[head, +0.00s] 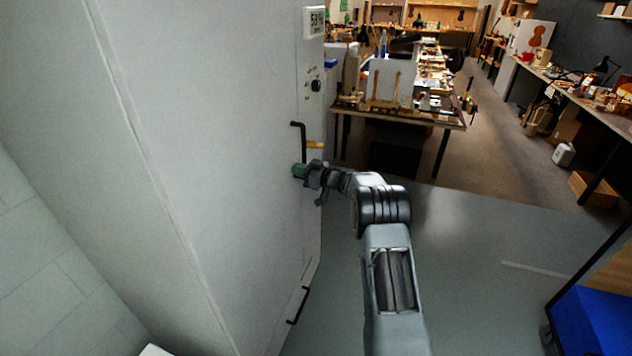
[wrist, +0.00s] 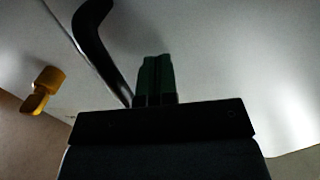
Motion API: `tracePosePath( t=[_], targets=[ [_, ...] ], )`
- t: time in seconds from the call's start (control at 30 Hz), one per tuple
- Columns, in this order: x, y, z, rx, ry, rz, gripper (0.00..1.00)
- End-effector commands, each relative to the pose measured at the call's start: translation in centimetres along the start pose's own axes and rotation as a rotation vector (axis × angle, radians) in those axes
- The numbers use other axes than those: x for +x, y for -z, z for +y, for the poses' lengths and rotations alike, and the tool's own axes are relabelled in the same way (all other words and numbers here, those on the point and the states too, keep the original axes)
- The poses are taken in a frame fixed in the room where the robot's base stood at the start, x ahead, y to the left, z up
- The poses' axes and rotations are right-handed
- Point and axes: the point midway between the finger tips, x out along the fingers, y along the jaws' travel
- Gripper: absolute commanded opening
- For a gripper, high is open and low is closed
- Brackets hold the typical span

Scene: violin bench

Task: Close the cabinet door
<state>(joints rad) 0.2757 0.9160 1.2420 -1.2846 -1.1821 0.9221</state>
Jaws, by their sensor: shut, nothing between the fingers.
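A tall white cabinet fills the left of the head view, with its broad white door (head: 230,150) facing my arm. A black bar handle (head: 303,140) is on the door near its right edge; in the wrist view the handle (wrist: 95,45) curves down just left of my fingers. My gripper (head: 299,171) has green fingertips, shut together and empty, at the door face just below the handle. The fingertips (wrist: 154,75) also show in the wrist view, close to the white surface; I cannot tell whether they touch it. I cannot see a clear gap at the door's edge.
A yellow latch-like piece (head: 314,145) sticks out beside the handle. A lower black handle (head: 298,305) is below. A small display (head: 316,20) is above. A cluttered workbench (head: 400,112) stands behind; a blue box (head: 592,320) is at right. Grey floor right of my arm is clear.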

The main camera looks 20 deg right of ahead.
Motion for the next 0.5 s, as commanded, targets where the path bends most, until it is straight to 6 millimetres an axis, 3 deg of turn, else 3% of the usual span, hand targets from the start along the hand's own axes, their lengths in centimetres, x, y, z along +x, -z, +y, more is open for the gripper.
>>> tracePosePath(
  t=[0.2, 0.5],
  targets=[
    [-5.2, -0.5, 1.1, 0.004, -0.012, -0.004, 0.00],
    [-9.6, -0.5, 1.2, 0.006, -0.003, -0.005, 0.00]
  ],
)
